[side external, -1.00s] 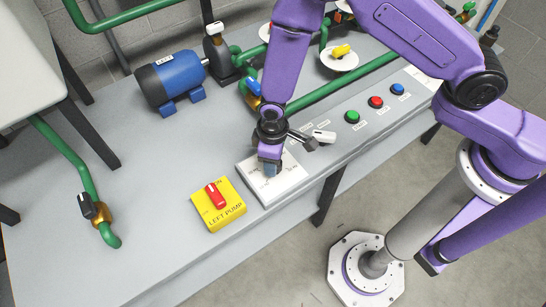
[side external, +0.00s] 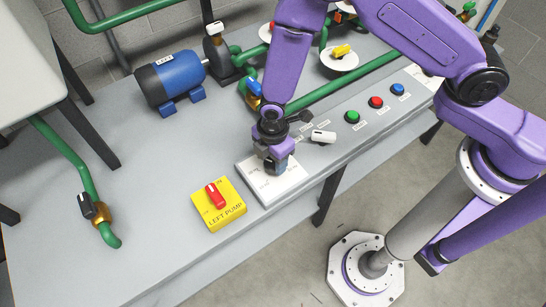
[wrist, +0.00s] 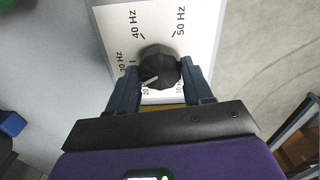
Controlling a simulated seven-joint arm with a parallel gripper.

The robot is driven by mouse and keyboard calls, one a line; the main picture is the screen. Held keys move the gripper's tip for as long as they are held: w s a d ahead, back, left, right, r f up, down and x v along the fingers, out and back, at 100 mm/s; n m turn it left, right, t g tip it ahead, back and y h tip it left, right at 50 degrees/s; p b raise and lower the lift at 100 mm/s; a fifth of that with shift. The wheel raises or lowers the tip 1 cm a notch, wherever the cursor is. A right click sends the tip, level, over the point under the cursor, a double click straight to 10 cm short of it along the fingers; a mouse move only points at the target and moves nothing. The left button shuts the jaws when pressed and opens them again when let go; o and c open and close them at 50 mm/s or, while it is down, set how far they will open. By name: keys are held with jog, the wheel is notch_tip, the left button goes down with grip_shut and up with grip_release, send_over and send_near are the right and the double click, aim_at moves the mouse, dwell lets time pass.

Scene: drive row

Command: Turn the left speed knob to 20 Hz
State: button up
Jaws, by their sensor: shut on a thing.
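The left speed knob (wrist: 160,68) is black and round with a white pointer line. In the wrist view the line points left and slightly down, close to the partly covered "20" mark and below the 30 Hz mark. The white dial plate (side external: 290,185) carries it, with 40 Hz and 50 Hz marks beyond the knob in the wrist view. My gripper (side external: 275,165) points down over the plate and is shut on the knob, one blue-grey finger on each side. The fingers hide the knob in the side external view and partly cover the lower marks in the wrist view.
The yellow left pump box (side external: 229,212) with a red switch (side external: 215,196) stands left of the plate. A white-handled lever (side external: 323,137) and green (side external: 352,117), red (side external: 375,102) and blue (side external: 398,88) buttons lie to the right. A blue motor (side external: 178,78) stands behind.

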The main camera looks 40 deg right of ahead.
aim_at(273, 163)
jog(key=n, duration=0.6)
jog(key=shift+a, duration=0.1)
dwell(0.5)
jog(key=o, duration=1)
jog(key=shift+o, duration=0.2)
notch_tip(273, 163, up, 18)
jog(key=shift+f, duration=0.25)
